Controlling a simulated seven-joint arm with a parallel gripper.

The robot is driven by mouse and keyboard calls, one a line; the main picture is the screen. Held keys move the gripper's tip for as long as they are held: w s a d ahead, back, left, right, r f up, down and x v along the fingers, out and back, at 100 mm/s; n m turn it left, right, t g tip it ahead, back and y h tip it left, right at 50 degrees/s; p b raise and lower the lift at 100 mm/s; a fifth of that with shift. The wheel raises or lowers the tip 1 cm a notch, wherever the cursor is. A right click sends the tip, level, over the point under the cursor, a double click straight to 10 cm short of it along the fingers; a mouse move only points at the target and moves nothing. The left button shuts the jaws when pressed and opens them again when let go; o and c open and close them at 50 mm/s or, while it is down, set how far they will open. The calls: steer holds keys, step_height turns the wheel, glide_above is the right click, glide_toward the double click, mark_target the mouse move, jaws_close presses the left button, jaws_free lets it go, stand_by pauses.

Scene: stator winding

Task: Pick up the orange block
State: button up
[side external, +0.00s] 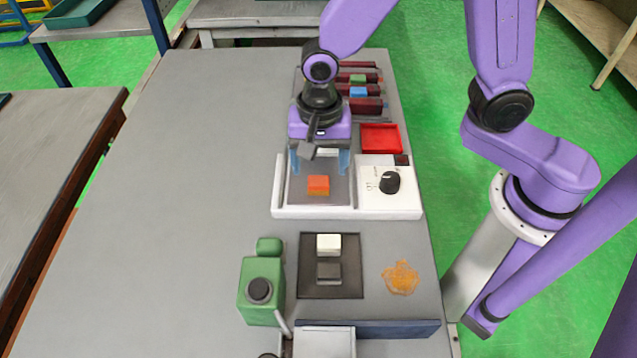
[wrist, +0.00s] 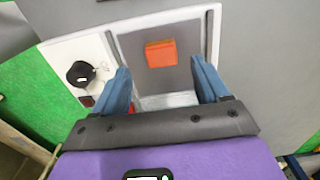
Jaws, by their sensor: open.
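The orange block (side external: 318,185) sits on the grey plate (side external: 338,200) of a white device (side external: 312,212) in the side external view. In the wrist view the orange block (wrist: 160,53) lies beyond the fingertips, roughly midway between them. My gripper (side external: 320,162) is above the back part of the grey plate, with its blue fingers apart. It also shows in the wrist view (wrist: 162,80), open and empty. The block is fully visible and apart from both fingers.
The white device has a panel with a black knob (side external: 390,182) right of the plate. A red tray (side external: 381,138) stands behind it. A green machine (side external: 262,290), a dark mat (side external: 315,285) with two blocks, and an orange blob (side external: 400,278) are in front. The table's left is clear.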

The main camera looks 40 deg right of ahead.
mark_target(319, 181)
steer(key=shift+w+f, duration=0.1)
steer(key=shift+f, duration=2.5)
steer(key=c, duration=1.1)
